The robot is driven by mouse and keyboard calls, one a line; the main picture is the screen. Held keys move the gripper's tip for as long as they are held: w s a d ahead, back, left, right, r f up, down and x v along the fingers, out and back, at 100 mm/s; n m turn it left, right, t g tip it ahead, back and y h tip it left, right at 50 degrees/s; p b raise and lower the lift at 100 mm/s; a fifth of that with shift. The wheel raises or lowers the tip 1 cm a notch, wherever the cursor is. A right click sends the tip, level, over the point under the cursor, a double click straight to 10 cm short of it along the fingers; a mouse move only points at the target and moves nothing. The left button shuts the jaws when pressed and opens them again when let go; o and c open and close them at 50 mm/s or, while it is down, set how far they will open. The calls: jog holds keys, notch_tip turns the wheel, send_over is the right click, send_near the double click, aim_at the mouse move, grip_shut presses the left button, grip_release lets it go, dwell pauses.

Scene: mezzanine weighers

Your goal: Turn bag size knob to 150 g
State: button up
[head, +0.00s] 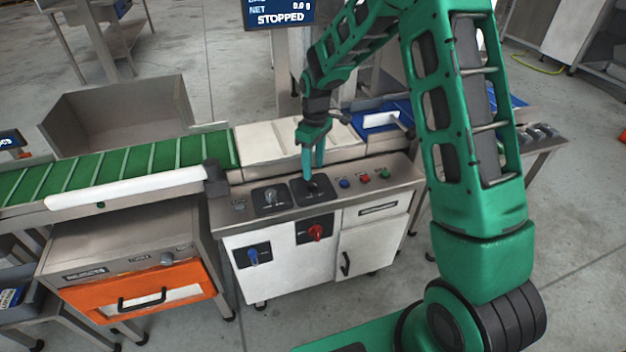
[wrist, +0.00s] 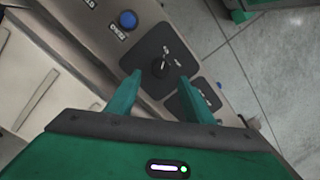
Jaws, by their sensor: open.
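My gripper (head: 313,172) is open and points down over the right of two black dial plates on the steel control panel. That plate carries a small dark knob (wrist: 159,68) with a pale pointer mark. In the wrist view my gripper (wrist: 160,79) has one finger on each side of the knob, with gaps showing; contact is not visible. The left dial plate (head: 270,199) has a grey knob, and part of this plate shows in the wrist view (wrist: 194,100). Dial markings are too small to read, so I cannot tell which knob is bag size.
Blue (head: 345,183), red (head: 365,178) and green (head: 382,174) buttons sit right of the dials. A blue switch (head: 252,257) and a red rotary switch (head: 316,233) are on the cabinet front. A green conveyor (head: 120,168) runs left behind; the display (head: 279,13) reads STOPPED.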

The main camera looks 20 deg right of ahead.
aim_at(313, 183)
notch_tip(313, 183, down, 6)
jog(key=shift+s+r, duration=0.1)
dwell(0.4)
jog(key=c, duration=1)
